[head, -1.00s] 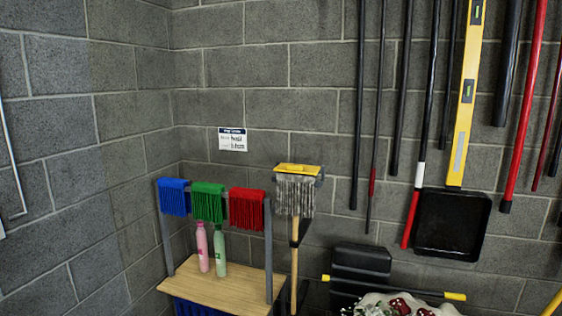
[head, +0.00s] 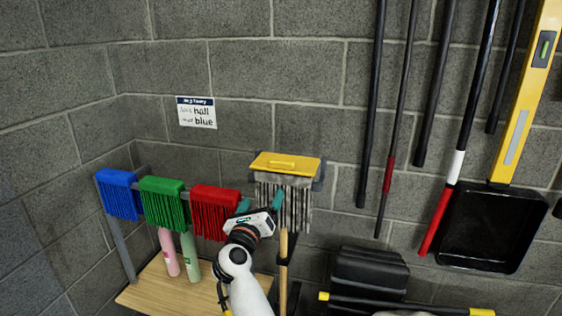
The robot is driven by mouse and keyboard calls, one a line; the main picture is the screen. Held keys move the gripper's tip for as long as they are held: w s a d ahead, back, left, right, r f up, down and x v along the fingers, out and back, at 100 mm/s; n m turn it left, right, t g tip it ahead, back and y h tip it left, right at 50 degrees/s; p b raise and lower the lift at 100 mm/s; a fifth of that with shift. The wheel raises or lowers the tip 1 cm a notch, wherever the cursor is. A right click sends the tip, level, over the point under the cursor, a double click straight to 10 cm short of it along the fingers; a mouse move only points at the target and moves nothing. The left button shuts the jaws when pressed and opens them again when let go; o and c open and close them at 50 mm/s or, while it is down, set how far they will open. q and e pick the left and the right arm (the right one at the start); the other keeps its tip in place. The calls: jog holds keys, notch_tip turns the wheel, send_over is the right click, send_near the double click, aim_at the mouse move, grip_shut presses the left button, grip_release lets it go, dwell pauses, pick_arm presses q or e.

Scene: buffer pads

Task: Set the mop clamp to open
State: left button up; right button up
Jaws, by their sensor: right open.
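The mop clamp (head: 303,164) is a yellow lever plate with a raised grip, on top of a grey-and-white string mop head. Its wooden handle (head: 283,258) runs down below it against the back wall. I cannot tell whether the clamp is open or shut. My right gripper (head: 261,203) is open, with teal fingertips. It points up, just below the clamp and in front of the left part of the mop strings. Its fingers hold nothing. I cannot tell if it touches the strings. My left gripper is not in view.
Blue (head: 119,195), green (head: 163,202) and red (head: 214,211) mop heads hang on a rack to the left. Two bottles (head: 190,258) stand on the wooden shelf (head: 152,288) below. A sign (head: 197,112) is on the wall. Poles and a black dustpan (head: 490,228) hang at right.

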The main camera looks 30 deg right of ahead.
aim_at(280, 163)
notch_tip(280, 163, up, 6)
jog(key=s+d+m+g, duration=0.1)
jog(key=s+m, duration=0.1)
jog(key=m, duration=0.3)
jog(key=shift+y, duration=0.3)
jog(key=p+x, duration=0.2)
jog(key=x, duration=0.9)
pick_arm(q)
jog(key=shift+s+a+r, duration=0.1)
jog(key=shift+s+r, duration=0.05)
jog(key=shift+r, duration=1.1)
pick_arm(e)
jog(key=shift+w+d+f+m, duration=0.1)
jog(key=shift+w+d+m, duration=0.2)
jog(key=shift+w+d, duration=0.15)
jog(key=shift+c, duration=0.5)
